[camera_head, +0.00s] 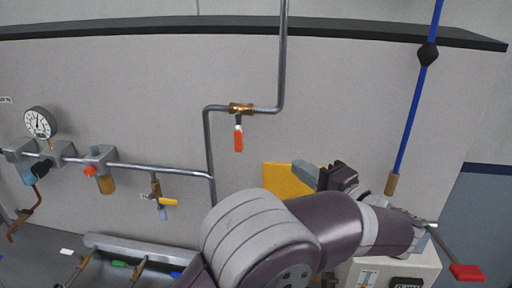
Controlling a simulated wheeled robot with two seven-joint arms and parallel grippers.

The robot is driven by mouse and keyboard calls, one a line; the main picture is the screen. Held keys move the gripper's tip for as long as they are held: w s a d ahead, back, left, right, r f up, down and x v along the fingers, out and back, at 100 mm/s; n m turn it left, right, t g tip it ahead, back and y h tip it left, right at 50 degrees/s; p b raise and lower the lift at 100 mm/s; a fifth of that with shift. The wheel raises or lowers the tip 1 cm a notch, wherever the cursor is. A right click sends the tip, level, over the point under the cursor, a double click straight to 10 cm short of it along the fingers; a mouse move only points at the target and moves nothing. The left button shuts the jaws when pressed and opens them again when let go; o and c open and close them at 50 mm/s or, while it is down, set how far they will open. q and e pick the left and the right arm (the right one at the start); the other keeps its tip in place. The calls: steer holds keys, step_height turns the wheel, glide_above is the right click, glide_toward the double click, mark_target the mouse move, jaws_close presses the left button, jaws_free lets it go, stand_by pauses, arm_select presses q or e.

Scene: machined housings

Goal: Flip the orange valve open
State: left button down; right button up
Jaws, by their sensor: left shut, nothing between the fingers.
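The orange valve handle (239,140) hangs straight down from a brass valve body (241,108) on a short horizontal stretch of grey pipe. The handle stands across the pipe's line. My left arm comes up from the bottom middle and bends to the right. My left gripper (303,171) is shut and empty, in front of a yellow plate. It is to the right of and below the orange handle, apart from it. The arm hides part of the yellow plate and the wall below. My right gripper is not in view.
A yellow-handled valve (167,201), a pressure gauge (40,123) and other fittings are on the left. A blue rod (415,100) slants at the right, above a red-ended lever (467,272). A dark ledge (250,23) tops the panel. The panel around the orange handle is clear.

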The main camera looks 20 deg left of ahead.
arm_select(q)
steer(key=p, duration=0.6)
glide_toward(239, 132)
steer(key=shift+w+a+f, duration=1.4)
steer(key=shift+w+a, duration=0.75)
steer(key=shift+a, duration=0.3)
steer(key=shift+w, duration=0.15)
